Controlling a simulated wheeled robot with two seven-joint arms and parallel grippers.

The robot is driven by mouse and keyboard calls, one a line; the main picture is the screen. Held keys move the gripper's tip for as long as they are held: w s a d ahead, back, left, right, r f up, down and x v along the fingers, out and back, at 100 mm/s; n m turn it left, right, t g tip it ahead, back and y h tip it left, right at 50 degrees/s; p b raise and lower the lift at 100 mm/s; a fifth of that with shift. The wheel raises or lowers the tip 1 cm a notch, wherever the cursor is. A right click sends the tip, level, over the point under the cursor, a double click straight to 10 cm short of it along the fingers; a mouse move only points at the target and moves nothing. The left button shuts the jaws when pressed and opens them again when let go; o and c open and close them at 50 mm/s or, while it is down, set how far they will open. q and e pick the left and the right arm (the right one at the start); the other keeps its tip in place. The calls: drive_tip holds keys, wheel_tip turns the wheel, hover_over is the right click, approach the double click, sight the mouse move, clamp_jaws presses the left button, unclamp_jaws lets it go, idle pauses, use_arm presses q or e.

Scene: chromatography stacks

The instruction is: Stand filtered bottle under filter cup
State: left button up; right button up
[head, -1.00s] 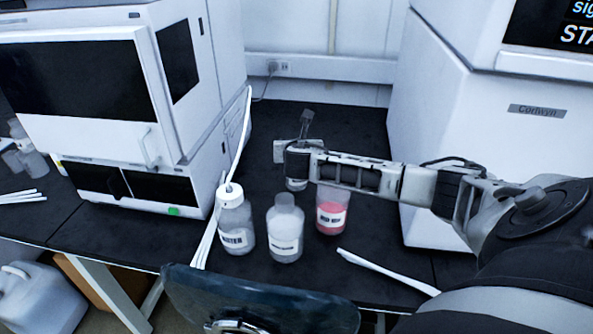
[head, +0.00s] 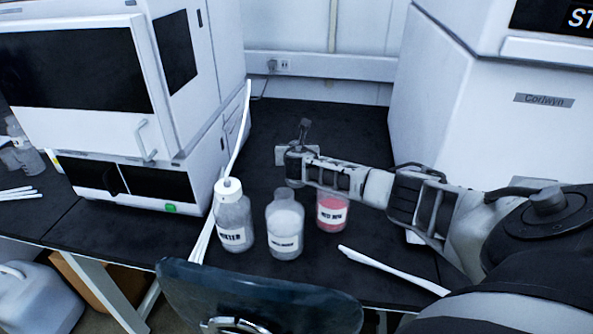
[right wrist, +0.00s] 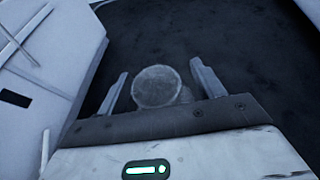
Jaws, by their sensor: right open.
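My right gripper (head: 295,180) is open at the back of the bench. In the right wrist view a round, greyish clear top (right wrist: 157,86) sits between its open fingers, with gaps at the sides. I cannot tell whether this is the filter cup or a bottle, and the gripper mostly hides it in the head view. In front stand a clear bottle with a white cap (head: 232,222), a clear bottle with whitish contents (head: 285,228) and a clear vessel with red contents (head: 332,212), all upright. Their labels are too blurred to read surely. My left gripper is out of view.
A white instrument (head: 180,110) stands on the left and another (head: 480,130) on the right. Thin white strips (head: 392,269) lie at the front right, others lean beside the capped bottle. The dark bench (head: 340,125) is clear behind the gripper.

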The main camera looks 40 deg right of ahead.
drive_tip(key=shift+c, duration=0.3)
clamp_jaws()
